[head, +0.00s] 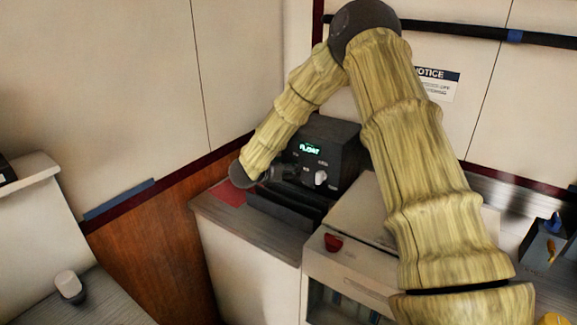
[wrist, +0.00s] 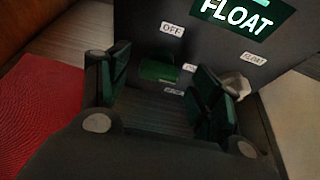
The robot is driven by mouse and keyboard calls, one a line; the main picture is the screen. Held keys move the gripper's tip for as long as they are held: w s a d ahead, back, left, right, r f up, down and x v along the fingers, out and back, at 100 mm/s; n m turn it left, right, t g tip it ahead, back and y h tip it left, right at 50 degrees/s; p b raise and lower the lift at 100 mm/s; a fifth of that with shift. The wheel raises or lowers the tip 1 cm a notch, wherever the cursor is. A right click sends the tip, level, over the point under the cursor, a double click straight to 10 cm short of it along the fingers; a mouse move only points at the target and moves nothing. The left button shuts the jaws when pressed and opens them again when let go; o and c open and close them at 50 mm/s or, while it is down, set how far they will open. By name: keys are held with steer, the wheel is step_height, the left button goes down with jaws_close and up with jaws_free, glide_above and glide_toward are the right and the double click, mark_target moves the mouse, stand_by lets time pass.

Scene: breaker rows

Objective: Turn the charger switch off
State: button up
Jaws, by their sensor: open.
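The charger (head: 346,150) is a dark box with a lit green FLOAT display, standing on the counter in the head view. In the wrist view its face (wrist: 140,35) carries an OFF label above a dark green block and a FLOAT label at right. I cannot tell whether that block (wrist: 158,70) is the switch. A white knob (head: 320,178) sits on the charger's right side; in the wrist view the knob (wrist: 236,84) is partly hidden behind my right finger. My gripper (wrist: 160,65) is open in front of the face, with the green block between its fingers. No contact is clear.
A red mat (wrist: 38,115) lies left of my gripper. A wall with a notice sign (head: 437,83) rises behind. My arm crosses over the cabinet.

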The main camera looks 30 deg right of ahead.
steer(key=shift+w+d+f, duration=0.25)
steer(key=shift+d+f, duration=0.05)
steer(key=shift+d, duration=0.3)
steer(key=c, duration=1)
steer(key=shift+n, duration=0.3)
steer(key=n+g+b, duration=0.1)
steer(key=n+g+h+b, duration=0.1)
steer(key=n+b, duration=0.1)
steer(key=shift+w+a+f, duration=0.15)
steer(key=shift+w+f, duration=0.05)
steer(key=shift+w, duration=0.1)
steer(key=shift+w+n+g+h+b, duration=0.2)
steer(key=shift+n+g+h+b, duration=0.75)
steer(key=shift+n, duration=0.85)
steer(key=shift+a, duration=0.1)
